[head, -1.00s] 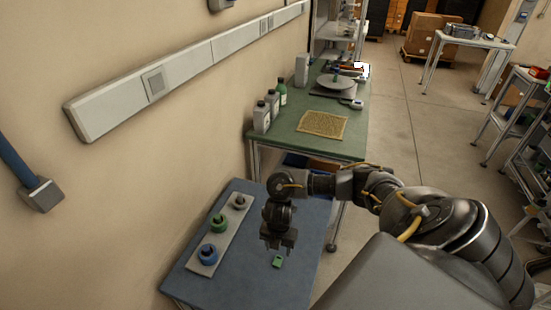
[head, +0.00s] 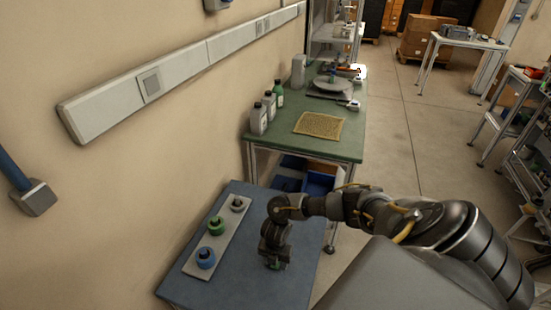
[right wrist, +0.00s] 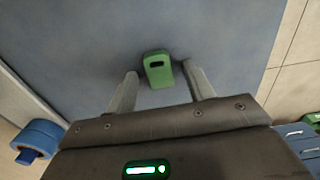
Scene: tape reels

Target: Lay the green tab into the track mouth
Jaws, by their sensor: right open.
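The green tab (right wrist: 158,68) lies on the blue-grey table top and has a dark slot near one end. In the right wrist view it sits between the two fingertips of my right gripper (right wrist: 160,78), with a gap showing on each side. In the head view my right gripper (head: 275,263) points down low over the table, and only a sliver of green shows at its tips. The gripper is open and holds nothing. I cannot make out a track mouth in these frames. My left gripper is not in view.
A pale strip (head: 229,233) on the table holds a blue reel (head: 205,258), a green reel (head: 216,225) and a grey reel (head: 237,204). A green-topped table (head: 285,140) with bottles and a woven mat (head: 319,125) stands behind. The wall borders the left side.

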